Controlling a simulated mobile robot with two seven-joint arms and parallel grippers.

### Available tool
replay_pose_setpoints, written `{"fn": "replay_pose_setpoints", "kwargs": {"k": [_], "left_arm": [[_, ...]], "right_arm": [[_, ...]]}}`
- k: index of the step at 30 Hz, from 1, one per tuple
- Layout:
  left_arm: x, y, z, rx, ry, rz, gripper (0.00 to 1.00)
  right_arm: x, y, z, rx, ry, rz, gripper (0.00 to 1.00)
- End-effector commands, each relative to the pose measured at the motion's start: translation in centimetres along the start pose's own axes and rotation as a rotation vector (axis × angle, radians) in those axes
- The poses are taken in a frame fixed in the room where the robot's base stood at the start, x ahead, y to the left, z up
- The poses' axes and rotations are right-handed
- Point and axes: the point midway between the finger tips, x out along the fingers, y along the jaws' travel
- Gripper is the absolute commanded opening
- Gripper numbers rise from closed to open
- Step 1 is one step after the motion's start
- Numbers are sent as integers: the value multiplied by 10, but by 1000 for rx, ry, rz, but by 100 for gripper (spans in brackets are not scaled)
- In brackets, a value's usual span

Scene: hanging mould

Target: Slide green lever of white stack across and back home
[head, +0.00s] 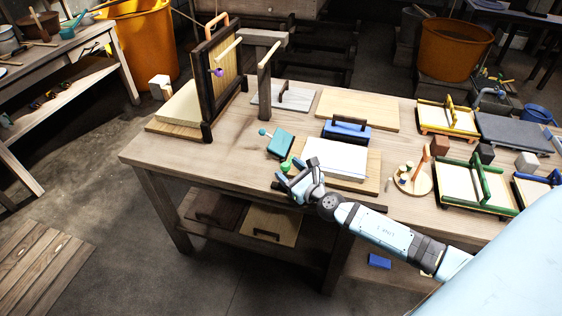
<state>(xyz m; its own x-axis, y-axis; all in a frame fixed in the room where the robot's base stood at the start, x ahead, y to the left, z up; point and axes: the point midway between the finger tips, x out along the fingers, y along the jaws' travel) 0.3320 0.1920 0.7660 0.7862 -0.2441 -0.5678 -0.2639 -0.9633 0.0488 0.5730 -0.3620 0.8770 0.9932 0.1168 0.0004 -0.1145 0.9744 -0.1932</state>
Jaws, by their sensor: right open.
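The white stack (336,158) lies flat on a wooden board (366,184) near the front edge of the workbench, in the middle of the head view. A green knob (286,166), which looks like the end of the green lever, shows at the stack's left front corner. The rest of the lever is hidden or too small to tell. My right gripper (288,178) is open, with its fingers close around or beside the green knob. I cannot tell whether they touch it. My left gripper is not in view.
A teal block (281,145) with a ball-ended handle stands just behind the gripper. A blue block with a dark handle (346,130) is behind the stack. An upright dark frame (222,80) stands at left. A round wooden stand (412,181) is at right. The bench's left front is clear.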

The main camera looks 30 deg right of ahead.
Motion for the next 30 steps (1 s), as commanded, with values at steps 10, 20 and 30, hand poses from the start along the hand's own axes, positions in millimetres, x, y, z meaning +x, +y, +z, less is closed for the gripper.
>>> {"fn": "replay_pose_setpoints", "kwargs": {"k": [10, 20, 30], "left_arm": [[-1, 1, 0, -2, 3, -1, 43], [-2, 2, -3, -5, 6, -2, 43], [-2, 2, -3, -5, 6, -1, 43]], "right_arm": [[37, 0, 0, 1, 1, 0, 58], [38, 0, 0, 1, 1, 1, 47], [38, 0, 0, 1, 1, 1, 0]]}}
